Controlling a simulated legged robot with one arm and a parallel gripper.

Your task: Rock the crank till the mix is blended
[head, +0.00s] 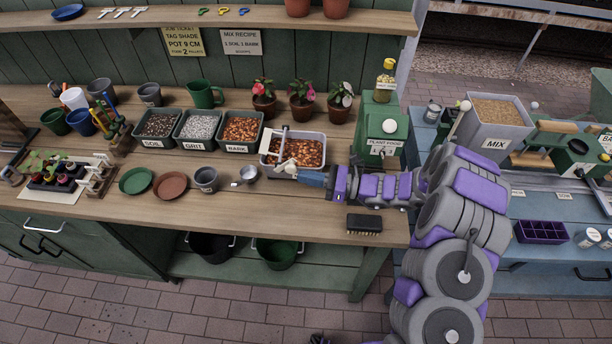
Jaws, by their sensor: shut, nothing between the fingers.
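The grey bin labelled MIX (497,140) stands on the blue bench at the right, filled with a brown, grainy mix (497,111). A rod with a pale round knob (465,105) rises at the bin's left side and looks like the crank; my arm partly hides its lower end. My gripper (290,168) is far to the left of it, over the front edge of a grey tray of bark-like chunks (310,167) on the wooden bench. The gripper is shut and empty. I cannot tell whether it touches the tray.
A green PLANT FOOD dispenser (382,125) stands between the tray and the MIX bin. Three potted flowers (302,108) are behind the tray. SOIL, GRIT and BARK bins (240,148) stand to its left. A brush (364,223) lies near the front edge. A metal scoop (247,174) is nearby.

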